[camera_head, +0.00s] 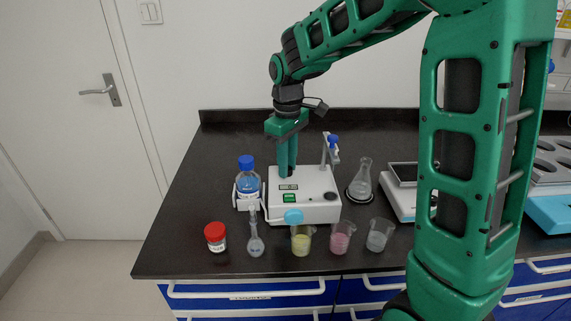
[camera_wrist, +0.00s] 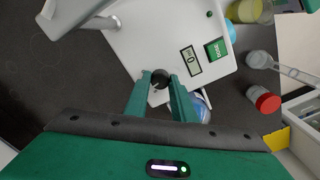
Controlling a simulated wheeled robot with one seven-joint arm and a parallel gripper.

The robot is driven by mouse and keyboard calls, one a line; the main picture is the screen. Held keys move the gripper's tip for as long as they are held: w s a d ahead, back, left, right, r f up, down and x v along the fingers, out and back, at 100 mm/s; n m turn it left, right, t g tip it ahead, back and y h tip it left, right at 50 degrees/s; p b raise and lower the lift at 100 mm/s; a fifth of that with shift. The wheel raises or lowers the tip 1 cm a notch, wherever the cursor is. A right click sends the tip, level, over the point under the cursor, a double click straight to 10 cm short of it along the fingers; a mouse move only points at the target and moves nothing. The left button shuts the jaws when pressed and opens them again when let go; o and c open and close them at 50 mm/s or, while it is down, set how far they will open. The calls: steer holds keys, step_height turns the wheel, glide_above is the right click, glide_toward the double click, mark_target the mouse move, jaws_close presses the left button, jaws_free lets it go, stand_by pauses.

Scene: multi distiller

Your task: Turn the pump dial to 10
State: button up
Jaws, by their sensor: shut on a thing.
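The pump is a white box (camera_head: 315,205) on the dark bench, with a small display and a green button (camera_head: 289,198). My gripper (camera_head: 287,176) points down onto its back left part. In the wrist view my gripper (camera_wrist: 162,76) has its two green fingers on either side of the black dial (camera_wrist: 159,82), shut on it. The dial is hidden behind the fingers in the head view. The wrist view shows the display (camera_wrist: 191,59) beside the green button (camera_wrist: 216,50); its digits are sideways and too small to read surely.
A blue-capped bottle (camera_head: 247,183) stands close left of the pump. A red-capped jar (camera_head: 215,236), a small flask (camera_head: 255,241) and several beakers stand in front. A conical flask (camera_head: 362,180) and a balance (camera_head: 401,188) are to the right. Bench space behind is clear.

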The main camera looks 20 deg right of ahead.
steer(key=shift+w+r+m, duration=0.15)
steer(key=shift+m, duration=0.55)
steer(key=o, duration=0.9)
steer(key=shift+o, duration=0.8)
step_height(320, 180, up, 11)
steer(key=shift+f, duration=0.2)
